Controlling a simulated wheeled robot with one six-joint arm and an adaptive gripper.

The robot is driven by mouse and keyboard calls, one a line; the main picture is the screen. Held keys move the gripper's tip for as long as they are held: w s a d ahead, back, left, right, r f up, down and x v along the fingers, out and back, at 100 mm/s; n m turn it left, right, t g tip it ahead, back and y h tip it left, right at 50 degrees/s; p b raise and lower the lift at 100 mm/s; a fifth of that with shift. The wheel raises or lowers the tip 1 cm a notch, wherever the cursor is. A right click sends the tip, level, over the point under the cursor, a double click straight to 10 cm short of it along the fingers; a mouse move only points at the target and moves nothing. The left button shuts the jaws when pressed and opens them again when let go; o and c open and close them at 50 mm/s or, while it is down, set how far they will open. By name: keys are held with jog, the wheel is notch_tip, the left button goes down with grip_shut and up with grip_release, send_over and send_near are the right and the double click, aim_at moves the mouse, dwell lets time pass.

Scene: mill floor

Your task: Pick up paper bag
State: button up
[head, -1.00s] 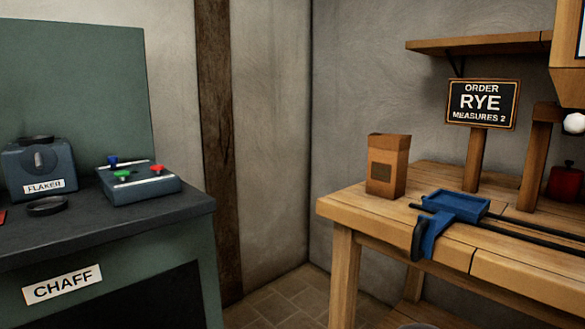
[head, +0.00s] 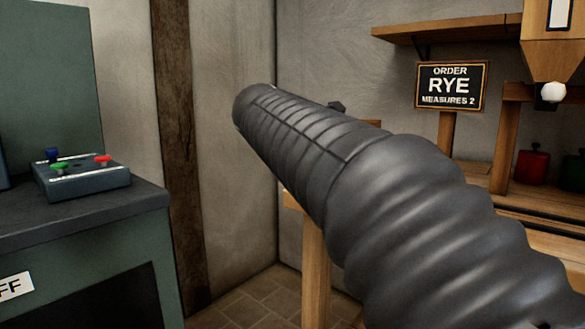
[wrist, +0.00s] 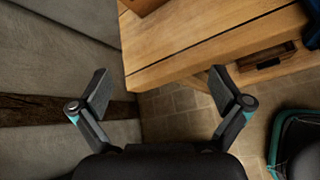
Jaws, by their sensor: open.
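The paper bag is mostly hidden behind my arm in the head view. Only a thin brown strip that looks like its top edge (head: 373,122) shows above the arm. In the wrist view a brown piece, likely the bag's lower part (wrist: 140,5), is cut off at the top edge, on the wooden bench (wrist: 190,40). My gripper (wrist: 160,88) is open and empty. In the head view my arm covers the gripper's surroundings.
A blue part (wrist: 312,30) lies on the bench at the right of the wrist view. An order sign (head: 451,86) reading RYE stands behind. A red container (head: 532,167) is at the right. A green cabinet with a control box (head: 82,182) stands left.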

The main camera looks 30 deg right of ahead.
jog(key=w+d+r+n+h+b, duration=0.1)
jog(key=w+d+r+n+h, duration=0.4)
jog(key=r, duration=0.3)
jog(key=w+d+f+b, duration=0.1)
jog(key=w+d+f, duration=0.1)
jog(key=d, duration=0.4)
jog(key=w+d+f+y, duration=0.1)
jog(key=w+d+f, duration=0.1)
jog(key=d, duration=0.5)
jog(key=shift+w+d+f+g+b, duration=0.15)
jog(key=shift+w+f+g+b, duration=0.15)
jog(key=shift+f+b, duration=0.1)
jog(key=c, duration=0.8)
